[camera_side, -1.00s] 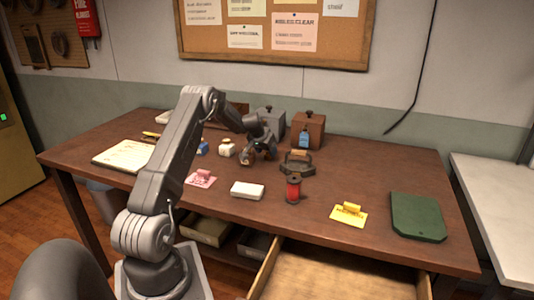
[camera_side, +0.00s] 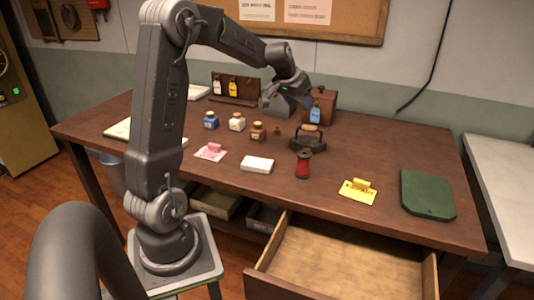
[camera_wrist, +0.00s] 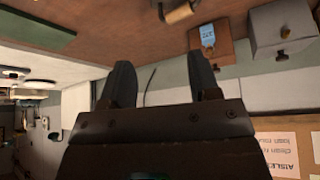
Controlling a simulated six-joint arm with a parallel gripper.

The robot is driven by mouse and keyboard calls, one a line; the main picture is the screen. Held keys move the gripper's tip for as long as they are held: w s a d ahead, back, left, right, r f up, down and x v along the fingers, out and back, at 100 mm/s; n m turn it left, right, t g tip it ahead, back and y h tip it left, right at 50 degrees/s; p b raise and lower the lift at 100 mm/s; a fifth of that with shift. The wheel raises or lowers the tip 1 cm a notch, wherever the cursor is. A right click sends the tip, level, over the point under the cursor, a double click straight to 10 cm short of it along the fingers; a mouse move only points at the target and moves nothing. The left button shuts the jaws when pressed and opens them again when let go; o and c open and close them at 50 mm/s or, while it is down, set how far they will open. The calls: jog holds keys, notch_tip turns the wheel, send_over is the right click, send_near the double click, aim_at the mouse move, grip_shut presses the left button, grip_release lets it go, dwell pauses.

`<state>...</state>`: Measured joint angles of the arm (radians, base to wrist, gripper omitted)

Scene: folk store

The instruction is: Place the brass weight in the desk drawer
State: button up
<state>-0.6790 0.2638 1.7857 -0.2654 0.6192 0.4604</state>
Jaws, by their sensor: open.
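What looks like the brass weight (camera_side: 277,131), small and dark golden, stands on the desk between a brown bottle and the black iron. My gripper (camera_side: 288,95) is raised above the back of the desk, in front of the grey box. Its two fingers (camera_wrist: 161,82) are apart with nothing between them in the wrist view. The desk drawer (camera_side: 345,268) is pulled open at the front right, and its visible floor is bare. I cannot make out the weight in the wrist view.
The iron (camera_side: 307,140), red spool (camera_side: 303,166), white block (camera_side: 257,165) and several bottles stand mid-desk. A brown box (camera_side: 322,104) with a blue tag and a grey box (camera_wrist: 282,30) stand at the back. A yellow card (camera_side: 358,192) and green board (camera_side: 427,194) lie right, with clear desk around them.

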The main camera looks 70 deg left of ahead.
jog(key=s+d+r+m+h, duration=0.1)
jog(key=s+d+r, duration=0.3)
jog(key=d, duration=0.7)
jog(key=s+d+r+m, duration=0.2)
jog(key=s+d, duration=0.4)
jog(key=d, duration=0.5)
jog(key=s+d+f, duration=0.1)
jog(key=s+d, duration=0.3)
jog(key=s, duration=0.2)
jog(key=s+d+f+m+h, duration=0.1)
jog(key=s+d+f, duration=0.1)
jog(key=s+d, duration=0.2)
jog(key=s, duration=0.2)
jog(key=shift+s+m, duration=0.3)
jog(key=shift+s, duration=0.05)
jog(key=shift+d, duration=0.1)
